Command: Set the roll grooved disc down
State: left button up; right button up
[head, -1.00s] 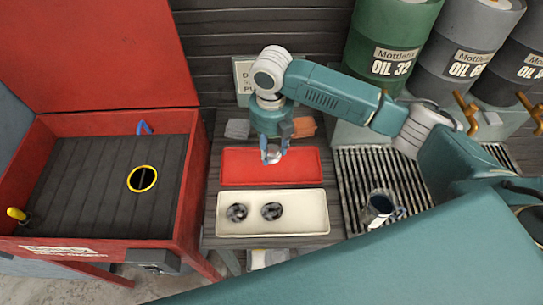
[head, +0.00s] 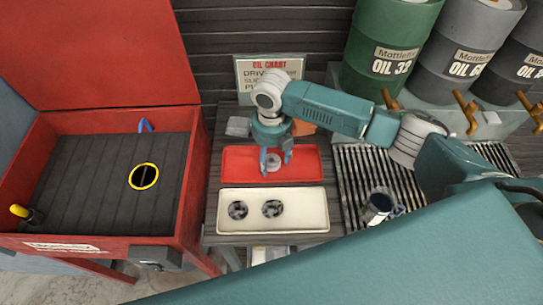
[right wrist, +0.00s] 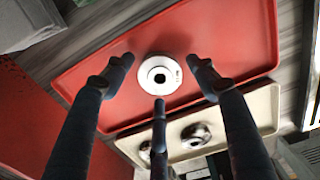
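The roll grooved disc (head: 273,163), a pale metal disc with a dark centre hole, lies in the red tray (head: 312,168). In the right wrist view the disc (right wrist: 160,75) appears flat on the red tray floor. My right gripper (head: 276,160) is above it, pointing down. Its three fingers (right wrist: 160,72) are spread around the disc with visible gaps, so it is open. My left gripper is not in view.
A cream tray (head: 312,212) in front of the red one holds two dark, grooved discs. A metal jug (head: 379,208) stands on the slatted grating to the right. A red cabinet (head: 192,185) stands left.

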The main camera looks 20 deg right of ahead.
notch_tip(320, 180, up, 12)
jog(key=b, duration=0.2)
jog(key=shift+r, duration=0.15)
dwell(0.4)
dwell(0.4)
